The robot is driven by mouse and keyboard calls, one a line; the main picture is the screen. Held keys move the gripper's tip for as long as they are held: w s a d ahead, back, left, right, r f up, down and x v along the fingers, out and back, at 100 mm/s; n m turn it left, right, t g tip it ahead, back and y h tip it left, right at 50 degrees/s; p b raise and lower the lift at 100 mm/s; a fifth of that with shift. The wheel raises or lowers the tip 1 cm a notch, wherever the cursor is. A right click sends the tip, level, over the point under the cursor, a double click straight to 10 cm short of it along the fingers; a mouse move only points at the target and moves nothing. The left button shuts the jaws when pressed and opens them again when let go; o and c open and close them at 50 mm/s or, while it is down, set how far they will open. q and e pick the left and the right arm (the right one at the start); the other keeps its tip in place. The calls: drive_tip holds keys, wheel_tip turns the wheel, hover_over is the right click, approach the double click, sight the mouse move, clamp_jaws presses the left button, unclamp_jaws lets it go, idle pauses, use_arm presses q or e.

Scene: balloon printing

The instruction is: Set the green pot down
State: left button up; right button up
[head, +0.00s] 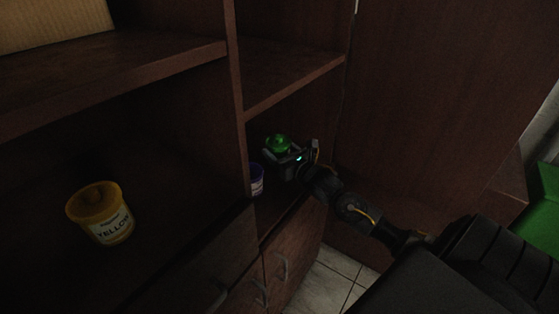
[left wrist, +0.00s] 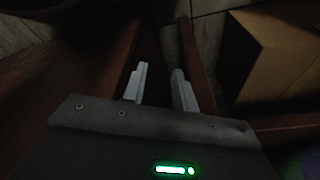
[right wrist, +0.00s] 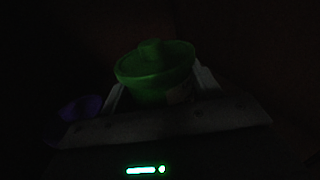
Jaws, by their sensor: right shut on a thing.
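The green pot (head: 278,144) is in the lower right compartment of the wooden cabinet in the head view. My right gripper (head: 283,157) is shut on it.
A blue pot (head: 257,180) stands just left of the green pot and also shows dimly in the right wrist view (right wrist: 80,108). A yellow pot (head: 100,212) stands in the left compartment. A vertical divider (head: 238,90) separates the compartments. A cardboard box (head: 50,22) sits on the upper shelf.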

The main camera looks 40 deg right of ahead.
use_arm(q)
drive_tip(key=shift+r, duration=0.2)
use_arm(e)
drive_tip(key=shift+w+f, duration=0.1)
drive_tip(key=shift+f, duration=0.05)
drive_tip(key=shift+w+a+f, duration=0.2)
drive_tip(key=shift+w+f, duration=0.1)
drive_tip(key=shift+f, duration=0.1)
wheel_tip(320, 180, down, 3)
drive_tip(key=shift+r, duration=0.15)
drive_tip(key=shift+f, duration=0.25)
use_arm(q)
drive_tip(key=shift+r, duration=0.25)
drive_tip(key=shift+f, duration=0.1)
use_arm(e)
drive_tip(key=shift+f, duration=0.1)
drive_tip(key=o, duration=1.1)
use_arm(q)
drive_tip(key=shift+w+r, duration=0.1)
drive_tip(key=shift+r, duration=0.1)
